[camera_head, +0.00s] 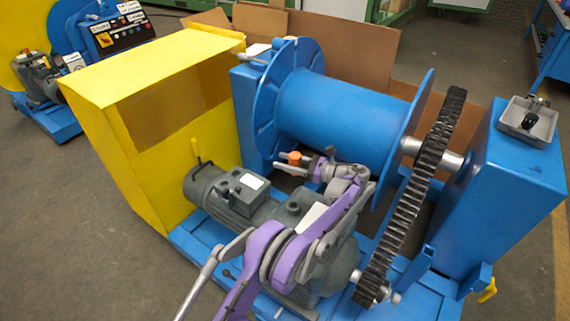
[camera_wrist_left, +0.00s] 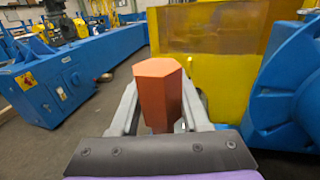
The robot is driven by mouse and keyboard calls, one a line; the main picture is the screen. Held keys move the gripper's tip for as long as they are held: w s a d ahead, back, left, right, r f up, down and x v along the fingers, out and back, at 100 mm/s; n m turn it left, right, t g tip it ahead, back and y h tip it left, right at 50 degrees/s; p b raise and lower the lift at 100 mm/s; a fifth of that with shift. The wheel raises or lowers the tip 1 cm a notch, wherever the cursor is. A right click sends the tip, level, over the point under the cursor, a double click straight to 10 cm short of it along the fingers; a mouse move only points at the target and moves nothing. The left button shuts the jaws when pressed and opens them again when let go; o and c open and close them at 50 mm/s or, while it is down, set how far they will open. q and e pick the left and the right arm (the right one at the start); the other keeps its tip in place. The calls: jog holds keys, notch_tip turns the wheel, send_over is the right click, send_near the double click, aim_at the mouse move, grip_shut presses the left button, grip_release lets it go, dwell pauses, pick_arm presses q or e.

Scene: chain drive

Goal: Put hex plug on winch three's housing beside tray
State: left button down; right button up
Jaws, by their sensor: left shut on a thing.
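The orange hex plug (camera_head: 295,158) is held in my left gripper (camera_head: 284,163), in front of the winch's blue drum. In the left wrist view the plug (camera_wrist_left: 158,85) stands upright between the two grey fingers of the left gripper (camera_wrist_left: 162,110), its hexagonal top showing. The grey tray (camera_head: 540,128) sits on top of the blue housing (camera_head: 508,170) at the right, far from the gripper. A small dark object (camera_head: 530,121) lies in the tray. My right gripper is not in view.
The blue drum (camera_head: 340,110) and a large dark gear (camera_head: 418,190) stand between the gripper and the housing with the tray. A grey motor (camera_head: 225,195) and a yellow guard (camera_head: 150,75) are at the left. The housing's top in front of the tray looks bare.

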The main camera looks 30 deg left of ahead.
pick_arm(q)
jog(key=s+d+b, duration=0.1)
jog(key=s+d, duration=0.3)
jog(key=s, duration=0.4)
jog(key=s+d+b, duration=0.1)
jog(key=s+d, duration=0.3)
jog(key=s, duration=0.4)
jog(key=shift+d, duration=0.25)
jog(key=shift+w, duration=0.1)
